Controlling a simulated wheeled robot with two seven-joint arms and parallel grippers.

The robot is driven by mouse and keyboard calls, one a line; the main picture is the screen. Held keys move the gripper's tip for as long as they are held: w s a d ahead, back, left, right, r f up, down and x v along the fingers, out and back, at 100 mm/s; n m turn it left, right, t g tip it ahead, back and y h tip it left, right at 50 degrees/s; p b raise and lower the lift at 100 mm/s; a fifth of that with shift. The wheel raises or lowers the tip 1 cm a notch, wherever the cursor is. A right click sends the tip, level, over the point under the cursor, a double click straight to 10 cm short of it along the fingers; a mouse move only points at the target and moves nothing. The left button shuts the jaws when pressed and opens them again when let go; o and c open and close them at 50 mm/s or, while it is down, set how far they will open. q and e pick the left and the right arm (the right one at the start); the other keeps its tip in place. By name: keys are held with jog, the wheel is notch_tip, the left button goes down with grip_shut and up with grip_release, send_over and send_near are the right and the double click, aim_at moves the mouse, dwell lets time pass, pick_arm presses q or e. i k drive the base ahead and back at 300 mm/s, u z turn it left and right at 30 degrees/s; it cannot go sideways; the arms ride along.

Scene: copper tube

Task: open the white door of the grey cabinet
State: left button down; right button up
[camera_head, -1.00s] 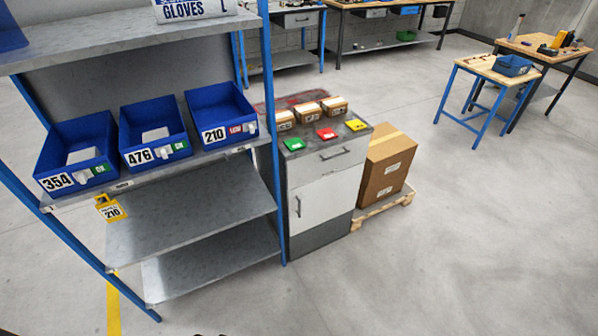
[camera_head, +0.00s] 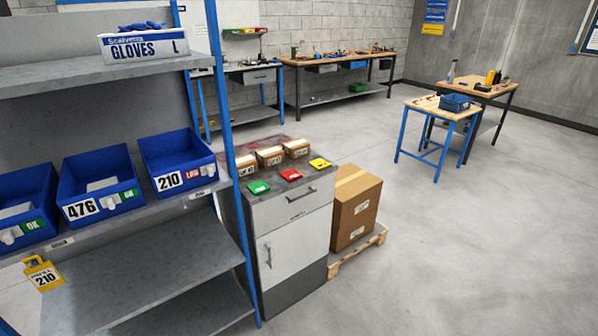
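The grey cabinet (camera_head: 236,226) stands on the floor just right of the blue-framed shelf. Its white door (camera_head: 297,246) is on the lower front, below a white drawer front (camera_head: 291,206), and looks closed. A dark vertical handle (camera_head: 268,256) is near the door's left edge. The drawer has its own horizontal handle (camera_head: 301,194). Neither of my grippers is in view.
A blue-framed shelf (camera_head: 130,290) with blue bins (camera_head: 178,165) stands close on the left. A cardboard box (camera_head: 356,208) on a wooden pallet (camera_head: 372,244) is right of the cabinet. Small boxes and coloured cards lie on the cabinet top. Floor at front right is clear.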

aim_at(282, 253)
jog(key=z, duration=0.55)
jog(key=k, duration=0.65)
jog(key=z, duration=0.6)
jog(key=i, duration=1.2)
jog(key=u, duration=0.55)
